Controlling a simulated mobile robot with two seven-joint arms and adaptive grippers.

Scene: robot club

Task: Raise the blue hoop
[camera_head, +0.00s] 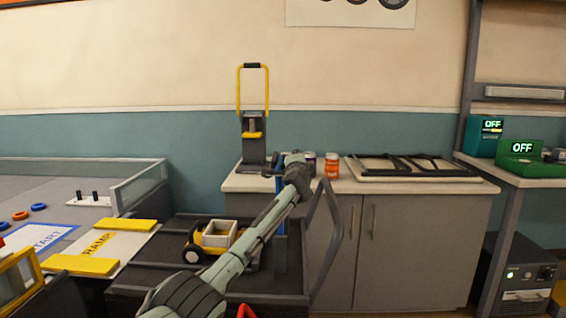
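A small blue hoop (38,206) lies flat on the grey playing field at the far left. One arm reaches in from the bottom, left of the middle, and I take it as my left. Its end, with my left gripper (293,162), is over the counter's front edge, far to the right of the hoop. The fingers are too small and overlapped to tell open from shut. A narrow blue upright piece (280,190) shows behind the arm below its end; I cannot tell what it is. My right gripper is not in view.
Orange rings (20,215) lie beside the hoop. A low clear wall (140,186) edges the field. A dark cart (150,278) carrying a yellow wheeled robot (212,237) stands before the counter (455,188). A yellow-handled press (253,135), jars and a black frame (410,166) occupy the counter.

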